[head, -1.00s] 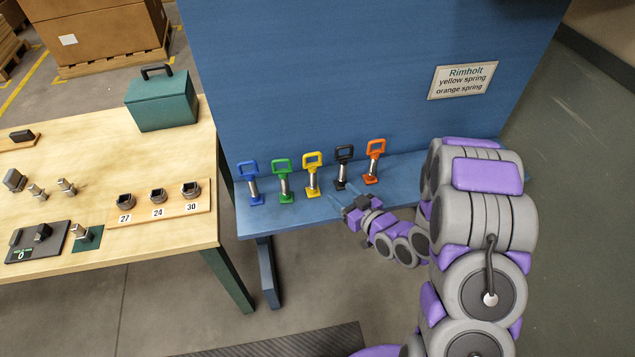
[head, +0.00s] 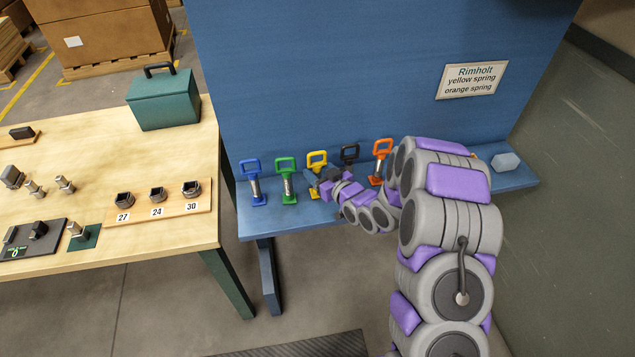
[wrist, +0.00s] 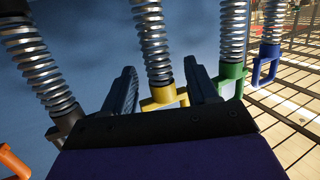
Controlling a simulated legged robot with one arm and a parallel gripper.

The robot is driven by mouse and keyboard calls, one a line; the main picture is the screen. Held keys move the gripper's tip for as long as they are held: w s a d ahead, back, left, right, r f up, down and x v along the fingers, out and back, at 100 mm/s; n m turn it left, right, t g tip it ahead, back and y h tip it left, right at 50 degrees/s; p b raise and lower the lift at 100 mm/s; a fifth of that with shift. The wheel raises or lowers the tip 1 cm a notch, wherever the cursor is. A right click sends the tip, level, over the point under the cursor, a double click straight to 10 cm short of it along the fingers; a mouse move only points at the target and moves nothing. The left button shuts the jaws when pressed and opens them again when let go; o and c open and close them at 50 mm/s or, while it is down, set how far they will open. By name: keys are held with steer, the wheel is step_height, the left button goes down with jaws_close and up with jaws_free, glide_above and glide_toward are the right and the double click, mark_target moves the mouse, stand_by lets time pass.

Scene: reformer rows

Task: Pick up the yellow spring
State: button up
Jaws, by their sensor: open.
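The yellow spring (head: 317,157) stands upright on the blue shelf, between the green and black ones. In the wrist view the yellow spring (wrist: 155,48) shows as a metal coil with a yellow looped end, between the two dark fingers of my gripper (wrist: 160,68). The fingers are open, one on each side. I cannot tell whether either finger touches it.
The green spring (head: 286,180) and black spring (head: 349,153) stand close on either side; the blue (head: 252,182) and orange (head: 382,150) ones stand farther out. A blue panel (head: 350,70) rises behind. A pale hexagonal object (head: 505,161) lies at the shelf's right.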

steer(key=shift+x, duration=1.5)
steer(key=shift+s, duration=0.1)
steer(key=shift+d, duration=0.1)
steer(key=shift+c, duration=0.2)
steer(key=shift+c, duration=0.7)
jaws_close()
